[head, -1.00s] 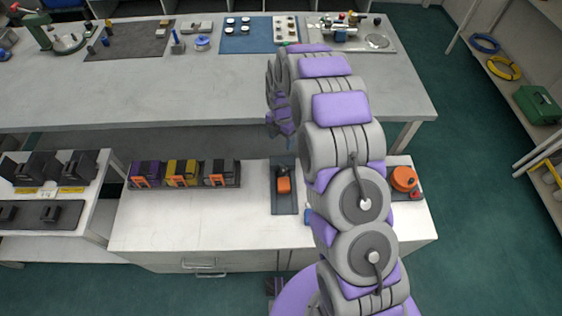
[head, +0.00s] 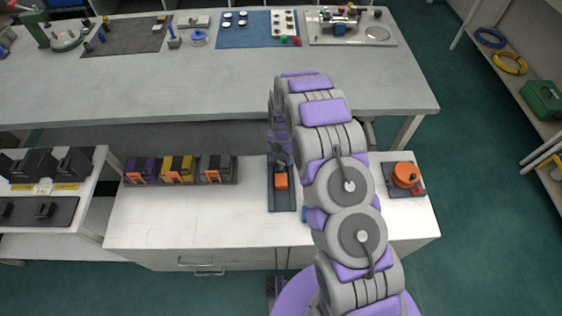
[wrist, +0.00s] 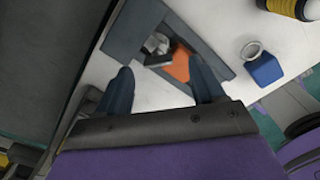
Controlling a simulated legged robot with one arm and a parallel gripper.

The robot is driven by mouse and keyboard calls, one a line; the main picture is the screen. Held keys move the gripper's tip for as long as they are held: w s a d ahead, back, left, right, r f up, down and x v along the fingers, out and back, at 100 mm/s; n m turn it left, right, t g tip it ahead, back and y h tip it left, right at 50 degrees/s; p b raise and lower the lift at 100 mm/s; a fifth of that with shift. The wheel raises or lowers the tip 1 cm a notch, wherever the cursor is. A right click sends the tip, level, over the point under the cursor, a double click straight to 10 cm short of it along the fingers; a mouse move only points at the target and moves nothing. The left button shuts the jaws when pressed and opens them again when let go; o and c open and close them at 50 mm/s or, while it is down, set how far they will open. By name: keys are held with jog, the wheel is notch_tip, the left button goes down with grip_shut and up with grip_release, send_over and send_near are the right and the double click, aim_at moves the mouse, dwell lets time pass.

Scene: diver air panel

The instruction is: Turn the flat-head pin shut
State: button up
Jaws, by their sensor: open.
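A dark grey mat (head: 282,201) on the white cabinet top bears a small orange block (head: 281,181). In the wrist view, the orange block (wrist: 180,66) lies beside a grey metal piece (wrist: 157,46) on the dark mat (wrist: 208,50). The metal piece may be the flat-head pin; its head and turn are too small to tell. My gripper (head: 281,158) points down just above the far end of the orange block in the head view. In the wrist view my gripper (wrist: 163,72) is open, its two dark fingers apart with nothing held between them.
A blue piece with a pale ring (wrist: 263,66) stands right of the mat. An orange round knob (head: 405,174) sits on a dark base at right. Several coloured units (head: 180,170) stand at left. The grey bench (head: 180,98) runs behind.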

aim_at(281, 165)
notch_tip(281, 165, down, 3)
jog(key=shift+d, duration=0.15)
jog(key=shift+a+f+b, duration=0.2)
jog(key=shift+f+b, duration=0.1)
jog(key=shift+a+f, duration=0.1)
jog(key=shift+a, duration=0.55)
jog(key=shift+d, duration=0.65)
jog(key=c, duration=0.5)
jog(key=shift+a, duration=0.3)
jog(key=c, duration=0.6)
